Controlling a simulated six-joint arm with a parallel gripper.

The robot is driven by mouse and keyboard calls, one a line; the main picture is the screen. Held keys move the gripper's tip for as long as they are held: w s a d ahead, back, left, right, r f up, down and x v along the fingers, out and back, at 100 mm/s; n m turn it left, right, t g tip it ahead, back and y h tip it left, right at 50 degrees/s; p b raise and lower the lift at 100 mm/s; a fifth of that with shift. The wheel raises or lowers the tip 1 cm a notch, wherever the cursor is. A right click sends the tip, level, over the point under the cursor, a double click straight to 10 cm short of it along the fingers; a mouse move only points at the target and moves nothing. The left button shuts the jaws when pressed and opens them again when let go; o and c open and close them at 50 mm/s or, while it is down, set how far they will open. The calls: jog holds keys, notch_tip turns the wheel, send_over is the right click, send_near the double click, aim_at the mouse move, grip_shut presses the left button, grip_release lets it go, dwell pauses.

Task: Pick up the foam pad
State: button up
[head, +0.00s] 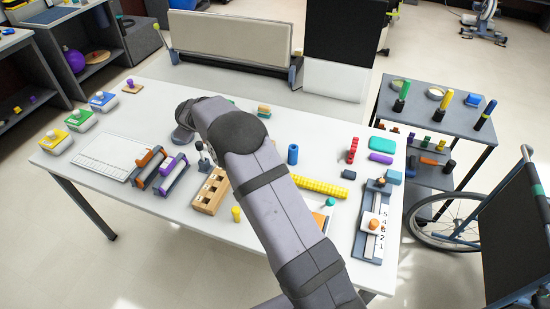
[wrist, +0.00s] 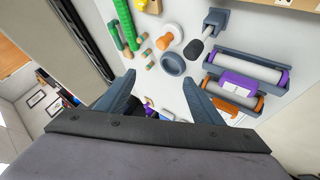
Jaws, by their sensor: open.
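A flat teal pad with rounded corners (head: 382,146) lies on the right part of the white table in the head view; it looks like the foam pad. It does not show in the wrist view. My gripper (wrist: 158,77) is open in the wrist view, with its two dark fingers apart and nothing between them. It is over the left-middle part of the table, well to the left of the teal pad. In the head view my arm hides most of the gripper and part of the table.
A purple roll (head: 381,158) lies just in front of the pad, and a blue block (head: 393,177) lies nearer. Red dumbbell-like pieces (head: 352,150) stand to its left. A rack of rollers (wrist: 245,80) is right of my fingers. A dark side table (head: 432,108) stands beyond the right edge.

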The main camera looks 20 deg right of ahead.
jog(key=s+d+r+g+h+p, duration=0.1)
jog(key=s+d+r, duration=0.25)
jog(key=d, duration=0.25)
jog(key=s+d+r+m+g+h, duration=0.1)
jog(key=s+d+r, duration=0.1)
jog(key=s+d, duration=0.35)
jog(key=s+d+r+g+h+p, duration=0.1)
jog(key=s+d+r+h, duration=0.15)
jog(key=d, duration=0.55)
jog(key=s+d+r+m+g, duration=0.1)
jog(key=s+d+r+g, duration=0.1)
jog(key=s+d, duration=0.45)
jog(key=s+d+r+m+g, duration=0.15)
jog(key=s+d, duration=0.25)
jog(key=s, duration=0.5)
jog(key=m+y+b, duration=0.2)
jog(key=m+b, duration=0.6)
jog(key=m, duration=0.5)
send_near(350, 175)
jog(key=f, duration=0.1)
jog(key=shift+w+d+f+t+p, duration=0.2)
jog(key=shift+d+f, duration=0.15)
jog(key=shift+f, duration=0.15)
jog(key=shift+w+d+f+t+p, duration=0.15)
jog(key=shift+w+d+f+p, duration=0.05)
jog(key=shift+d+f, duration=0.25)
jog(key=shift+f, duration=0.15)
